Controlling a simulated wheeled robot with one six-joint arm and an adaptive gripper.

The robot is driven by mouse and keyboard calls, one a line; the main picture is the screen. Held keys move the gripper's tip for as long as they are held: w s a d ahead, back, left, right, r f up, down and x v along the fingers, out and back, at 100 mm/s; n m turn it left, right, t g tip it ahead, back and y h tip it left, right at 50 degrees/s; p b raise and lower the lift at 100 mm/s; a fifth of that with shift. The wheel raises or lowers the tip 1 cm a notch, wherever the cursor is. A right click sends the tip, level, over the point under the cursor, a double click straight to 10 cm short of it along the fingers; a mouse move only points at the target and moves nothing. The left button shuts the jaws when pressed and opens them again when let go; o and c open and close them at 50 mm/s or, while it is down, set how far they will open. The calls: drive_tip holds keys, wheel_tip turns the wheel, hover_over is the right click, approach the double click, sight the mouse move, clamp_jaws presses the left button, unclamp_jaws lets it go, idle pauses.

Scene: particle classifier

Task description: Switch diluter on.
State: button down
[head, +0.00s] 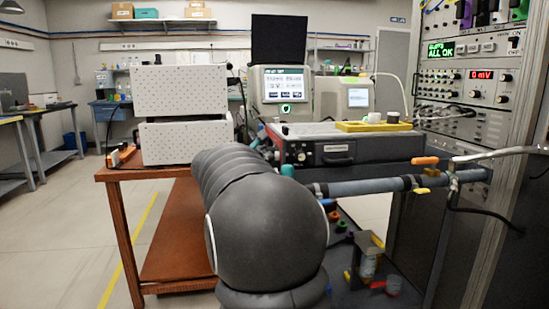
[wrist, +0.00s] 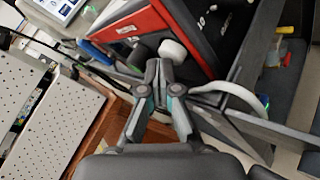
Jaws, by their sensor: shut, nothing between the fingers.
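A dark box with a red edge (head: 335,150) stands on the bench in the head view, with a handle and small controls on its front. Its label is too small to read, so I cannot tell for sure that it is the diluter. In the wrist view a red-edged dark box (wrist: 150,22) lies just beyond my gripper, with small white marks on its dark face. My gripper (wrist: 158,68) is shut and empty. Its tips are close to a white round knob (wrist: 173,50) and a dark knob (wrist: 140,55); I cannot tell whether they touch. In the head view my arm hides most of the gripper.
White perforated boxes (head: 181,90) stand left on the wooden bench (head: 165,268). A screen unit (head: 285,85) stands behind the dark box. A grey pipe (head: 365,187) with an orange-handled valve runs right, towards a rack of instruments (head: 465,95). The floor at left is clear.

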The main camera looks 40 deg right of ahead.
drive_tip(key=shift+s+d, duration=0.35)
drive_tip(key=shift+d, duration=0.15)
idle(0.6)
drive_tip(key=shift+s+d+f, duration=0.1)
drive_tip(key=shift+f, duration=0.1)
idle(0.5)
drive_tip(key=shift+f, duration=0.1)
drive_tip(key=shift+w+a+f+b, duration=0.1)
drive_tip(key=shift+w+a+b, duration=0.2)
drive_tip(key=shift+a, duration=0.35)
drive_tip(key=shift+w+a, duration=0.2)
drive_tip(key=shift+a, duration=0.15)
drive_tip(key=shift+r, duration=0.2)
drive_tip(key=w+a, duration=0.1)
drive_tip(key=a, duration=0.2)
drive_tip(key=w+a, duration=0.1)
drive_tip(key=shift+w+a+r+p, duration=0.1)
drive_tip(key=shift+w+a+p, duration=0.05)
drive_tip(key=shift+w+p, duration=0.2)
